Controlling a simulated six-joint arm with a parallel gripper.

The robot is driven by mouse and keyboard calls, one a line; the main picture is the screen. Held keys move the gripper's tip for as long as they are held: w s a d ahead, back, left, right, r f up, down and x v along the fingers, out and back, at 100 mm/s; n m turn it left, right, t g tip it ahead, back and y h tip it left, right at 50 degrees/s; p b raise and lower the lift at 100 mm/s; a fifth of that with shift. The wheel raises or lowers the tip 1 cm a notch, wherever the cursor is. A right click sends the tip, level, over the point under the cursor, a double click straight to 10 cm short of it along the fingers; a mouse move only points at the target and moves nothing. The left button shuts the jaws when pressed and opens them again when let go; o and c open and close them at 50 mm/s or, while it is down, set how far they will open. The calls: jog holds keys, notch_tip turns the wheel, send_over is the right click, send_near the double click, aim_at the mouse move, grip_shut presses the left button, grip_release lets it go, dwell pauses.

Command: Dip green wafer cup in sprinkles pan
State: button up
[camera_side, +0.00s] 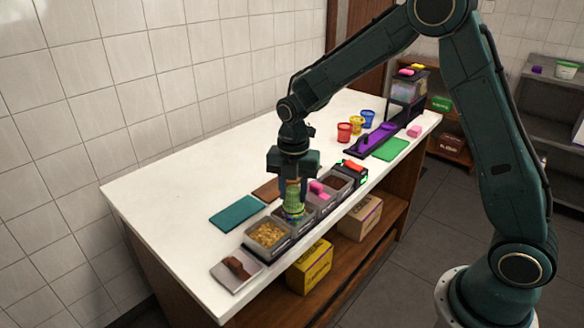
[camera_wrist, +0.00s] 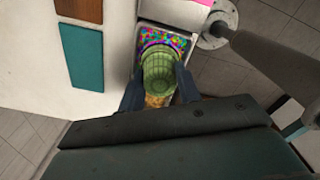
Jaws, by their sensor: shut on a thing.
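My gripper (camera_side: 293,184) is shut on the green wafer cup (camera_side: 293,197), low over the row of topping pans. In the wrist view the cup (camera_wrist: 158,72) sits between the two dark fingers. Colourful sprinkles (camera_wrist: 165,38) show around the far side of the cup, in the sprinkles pan (camera_wrist: 188,43). In the side view the cup's lower end is at this pan (camera_side: 303,228), with some sprinkles visible at its base. I cannot tell how deep the cup reaches into them.
A pan of golden crumbs (camera_side: 267,234) is beside the sprinkles pan, and a pan with pink pieces (camera_side: 317,191) is on its other side. A teal mat (camera_side: 236,213) and a brown mat (camera_side: 267,190) lie behind. Red, yellow and blue cups (camera_side: 345,132) stand farther back.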

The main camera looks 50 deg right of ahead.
jog(key=shift+r, duration=0.6)
dwell(0.7)
jog(key=shift+r, duration=2.15)
